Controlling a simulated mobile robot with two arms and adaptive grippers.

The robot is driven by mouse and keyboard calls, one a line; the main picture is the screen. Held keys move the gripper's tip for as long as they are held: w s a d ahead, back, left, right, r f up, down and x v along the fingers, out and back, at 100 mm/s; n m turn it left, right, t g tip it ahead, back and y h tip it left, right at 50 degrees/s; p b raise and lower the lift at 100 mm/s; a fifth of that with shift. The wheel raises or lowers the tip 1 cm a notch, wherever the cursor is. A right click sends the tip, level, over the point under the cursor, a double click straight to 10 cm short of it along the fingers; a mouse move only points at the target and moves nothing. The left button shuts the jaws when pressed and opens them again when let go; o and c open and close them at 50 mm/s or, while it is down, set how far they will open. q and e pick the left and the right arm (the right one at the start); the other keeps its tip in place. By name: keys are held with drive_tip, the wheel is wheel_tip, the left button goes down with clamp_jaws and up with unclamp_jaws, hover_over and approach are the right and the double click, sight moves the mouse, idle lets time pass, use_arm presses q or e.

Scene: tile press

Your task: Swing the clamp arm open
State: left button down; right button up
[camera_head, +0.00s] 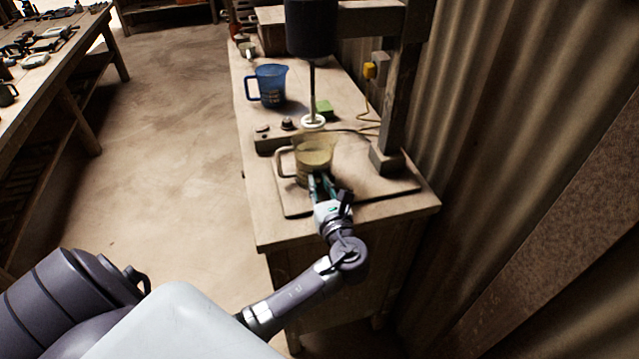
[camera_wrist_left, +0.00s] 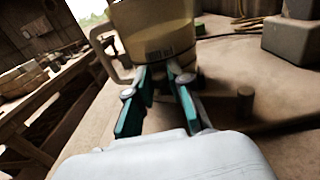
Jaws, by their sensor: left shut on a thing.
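My left gripper (camera_head: 320,180) is at the near side of a yellowish see-through jug (camera_head: 314,158). Its teal fingers also show in the left wrist view (camera_wrist_left: 160,78), pointing at the jug's lower front wall (camera_wrist_left: 158,30). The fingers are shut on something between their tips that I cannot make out. The jug is wider than the gap between them and stands upright with its handle to the left. A short brown peg (camera_wrist_left: 245,98) stands right of the fingers. I cannot clearly pick out a clamp arm. My right gripper is not in view.
A dark press column (camera_head: 392,105) stands right of the jug, and a spindle with a white disc (camera_head: 313,121) hangs behind it. A blue jug (camera_head: 270,86) and a green block (camera_head: 324,107) are farther back. A corrugated wall (camera_head: 500,130) closes the right side.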

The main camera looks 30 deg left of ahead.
use_arm(q)
drive_tip(key=shift+s+d+r+n+g+y+p, duration=0.1)
drive_tip(key=shift+s+d+n+g+y+p, duration=0.15)
drive_tip(key=shift+n+g+y, duration=0.2)
drive_tip(key=shift+s+d+r+n+g+y+p, duration=0.15)
drive_tip(key=shift+n+g+y+p, duration=0.15)
drive_tip(key=shift+g, duration=0.25)
drive_tip(key=shift+s+d+f+n+g+y, duration=0.15)
drive_tip(key=shift+d+n+g+y, duration=0.15)
drive_tip(key=shift+n+g, duration=0.35)
drive_tip(key=shift+s+d+f+n+g+y+p, duration=0.1)
drive_tip(key=shift+s+d+n+g+y+p, duration=0.25)
drive_tip(key=shift+g, duration=0.45)
drive_tip(key=shift+s+n+g+y+p, duration=0.1)
drive_tip(key=shift+n+g+y, duration=0.2)
drive_tip(key=shift+n+g, duration=0.35)
drive_tip(key=c, duration=1.1)
unclamp_jaws()
